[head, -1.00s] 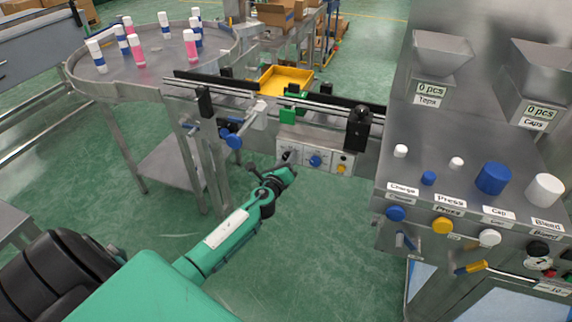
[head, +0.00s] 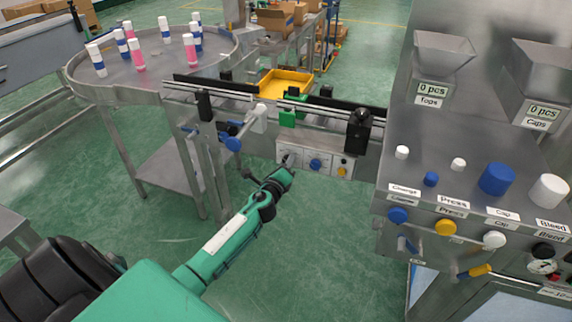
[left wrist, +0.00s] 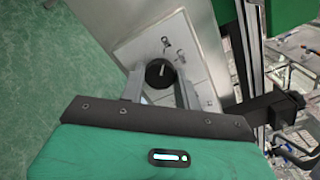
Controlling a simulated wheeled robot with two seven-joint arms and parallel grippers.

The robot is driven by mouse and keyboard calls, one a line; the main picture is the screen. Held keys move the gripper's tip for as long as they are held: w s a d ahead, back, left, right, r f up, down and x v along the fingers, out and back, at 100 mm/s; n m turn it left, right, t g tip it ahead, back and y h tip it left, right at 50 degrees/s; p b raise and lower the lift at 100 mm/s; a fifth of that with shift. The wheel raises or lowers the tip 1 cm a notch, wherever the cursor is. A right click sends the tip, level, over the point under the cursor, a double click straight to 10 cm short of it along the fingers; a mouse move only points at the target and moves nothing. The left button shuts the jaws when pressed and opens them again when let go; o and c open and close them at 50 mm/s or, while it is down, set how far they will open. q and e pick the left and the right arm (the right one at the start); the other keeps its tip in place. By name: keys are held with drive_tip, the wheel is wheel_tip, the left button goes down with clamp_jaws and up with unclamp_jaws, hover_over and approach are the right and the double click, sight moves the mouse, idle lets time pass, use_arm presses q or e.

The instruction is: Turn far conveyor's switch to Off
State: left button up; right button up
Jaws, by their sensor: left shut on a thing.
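The far conveyor's control panel (head: 329,168) is a light plate on the conveyor's side with a dark switch (head: 288,158) at its left end. In the left wrist view the switch is a round black knob (left wrist: 159,72) with a pale pointer line, beside small printed marks. My left gripper (head: 286,168) is at the panel. In the left wrist view its two grey fingers (left wrist: 160,82) stand on either side of the knob, shut on it. The exact pointer setting is hard to read. My right gripper is not in view.
A round table (head: 160,84) with several bottles stands at the left. Green floor lies open below the panel.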

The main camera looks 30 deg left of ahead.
use_arm(q)
drive_tip(key=o, duration=1)
drive_tip(key=shift+b+v, duration=0.6)
drive_tip(key=shift+v, duration=6.35)
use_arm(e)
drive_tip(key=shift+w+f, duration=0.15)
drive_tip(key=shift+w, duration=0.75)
